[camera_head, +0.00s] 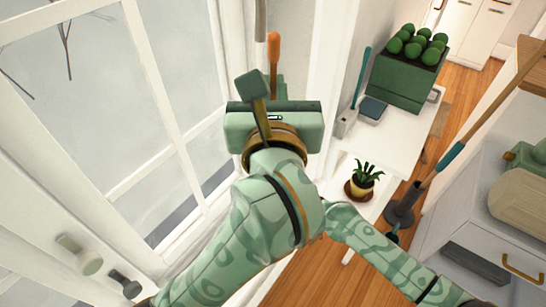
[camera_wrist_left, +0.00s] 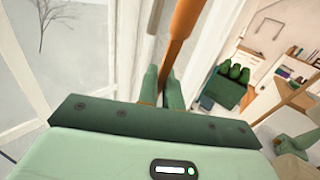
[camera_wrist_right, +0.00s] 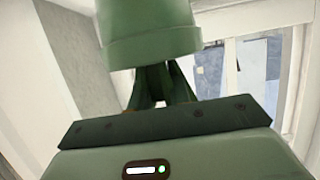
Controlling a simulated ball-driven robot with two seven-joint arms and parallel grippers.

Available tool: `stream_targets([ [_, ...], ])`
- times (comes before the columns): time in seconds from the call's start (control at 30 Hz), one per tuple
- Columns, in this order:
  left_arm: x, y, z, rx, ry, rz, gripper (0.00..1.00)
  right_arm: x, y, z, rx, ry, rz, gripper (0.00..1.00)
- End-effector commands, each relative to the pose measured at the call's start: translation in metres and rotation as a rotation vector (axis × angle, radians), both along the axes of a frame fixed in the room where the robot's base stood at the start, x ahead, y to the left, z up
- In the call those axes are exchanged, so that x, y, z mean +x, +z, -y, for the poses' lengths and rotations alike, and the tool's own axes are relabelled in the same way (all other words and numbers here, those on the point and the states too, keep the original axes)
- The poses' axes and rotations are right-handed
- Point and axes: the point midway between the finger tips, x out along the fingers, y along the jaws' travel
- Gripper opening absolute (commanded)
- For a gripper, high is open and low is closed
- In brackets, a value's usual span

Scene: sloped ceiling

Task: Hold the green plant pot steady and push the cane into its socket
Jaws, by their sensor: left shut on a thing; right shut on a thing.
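An orange cane (camera_head: 273,50) stands up from my left gripper (camera_head: 274,92) in the head view. In the left wrist view the cane (camera_wrist_left: 182,38) runs down between the fingers of the left gripper (camera_wrist_left: 160,88), which are shut on it. The green plant pot (camera_wrist_right: 150,38) fills the top of the right wrist view. The fingers of my right gripper (camera_wrist_right: 158,82) are shut on its lower part. The pot and right gripper are not seen in the head view, where my left arm hides the end of my right arm. The socket is not in view.
A dark green crate with several green balls (camera_head: 408,80) stands on a white table (camera_head: 400,142) to the right. A teal-handled brush (camera_head: 450,160) leans further right. The window (camera_head: 120,110) is close on the left.

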Motion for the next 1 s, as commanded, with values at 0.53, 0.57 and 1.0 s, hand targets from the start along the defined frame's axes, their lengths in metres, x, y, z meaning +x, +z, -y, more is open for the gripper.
stream_targets([
  [0.53, 0.048, -0.119, -0.001, 0.013, -0.106, -0.341, 0.0, 0.0, 0.0, 0.001, -0.001, -0.001, 0.0, 0.0],
  [0.57, 0.049, -0.12, -0.001, 0.012, -0.107, -0.343, 0.0, 0.0, 0.0, 0.001, -0.001, -0.001, 0.0, 0.0],
  [1.0, 0.048, -0.128, -0.001, 0.015, -0.106, -0.344, 0.0, 0.0, 0.0, 0.001, -0.001, -0.001, 0.0, 0.0],
])
